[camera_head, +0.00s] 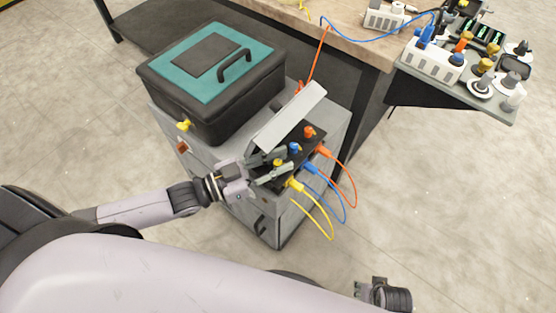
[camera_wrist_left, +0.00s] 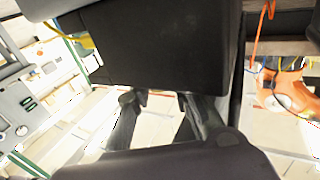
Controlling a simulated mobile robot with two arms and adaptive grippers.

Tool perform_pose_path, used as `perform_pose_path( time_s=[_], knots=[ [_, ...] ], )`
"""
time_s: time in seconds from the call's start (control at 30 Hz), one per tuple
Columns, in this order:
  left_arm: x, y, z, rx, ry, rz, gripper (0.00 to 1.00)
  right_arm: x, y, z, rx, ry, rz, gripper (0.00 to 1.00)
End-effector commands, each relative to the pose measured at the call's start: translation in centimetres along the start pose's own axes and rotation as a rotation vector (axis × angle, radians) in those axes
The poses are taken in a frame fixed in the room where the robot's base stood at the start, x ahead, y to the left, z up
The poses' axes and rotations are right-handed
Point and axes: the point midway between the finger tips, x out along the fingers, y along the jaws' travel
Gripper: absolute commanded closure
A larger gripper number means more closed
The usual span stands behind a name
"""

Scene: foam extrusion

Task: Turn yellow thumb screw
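A yellow thumb screw (camera_head: 278,162) stands on a black connector panel (camera_head: 309,146), in a row with a blue and an orange one. My left gripper (camera_head: 284,161) reaches in from the left, with one finger on each side of the yellow screw. Its fingers are apart; whether they touch the screw I cannot tell. In the left wrist view the fingers (camera_wrist_left: 163,97) also stand apart below a dark block, and the screw is not visible there. My right gripper (camera_head: 384,294) shows only in part at the bottom right, away from the panel.
A raised grey lid (camera_head: 287,115) stands behind the screws. Yellow, blue and orange plugs (camera_head: 311,169) with looping cables stick out of the panel's right side. A black and teal case (camera_head: 213,80) sits on the same grey cabinet (camera_head: 262,225). A cluttered wooden table is at the back.

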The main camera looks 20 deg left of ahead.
Motion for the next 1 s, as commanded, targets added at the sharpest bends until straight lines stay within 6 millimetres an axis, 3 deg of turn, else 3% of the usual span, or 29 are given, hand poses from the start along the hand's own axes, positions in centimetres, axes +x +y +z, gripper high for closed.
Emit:
perform_pose_path(
  time_s=[0.23,0.77,1.0],
  knots=[
    [0.00,0.02,0.02,0.000,0.000,0.000,0.62,0.01,0.00,0.03,0.000,0.000,0.000,0.60],
    [-0.03,0.00,0.07,0.000,-0.002,-0.003,0.62,-0.02,0.01,-0.03,-0.001,0.000,0.000,0.60],
    [-0.03,0.14,-0.06,-0.008,0.000,-0.080,0.62,-0.70,0.02,-0.16,0.000,0.000,0.000,0.60]
  ],
)
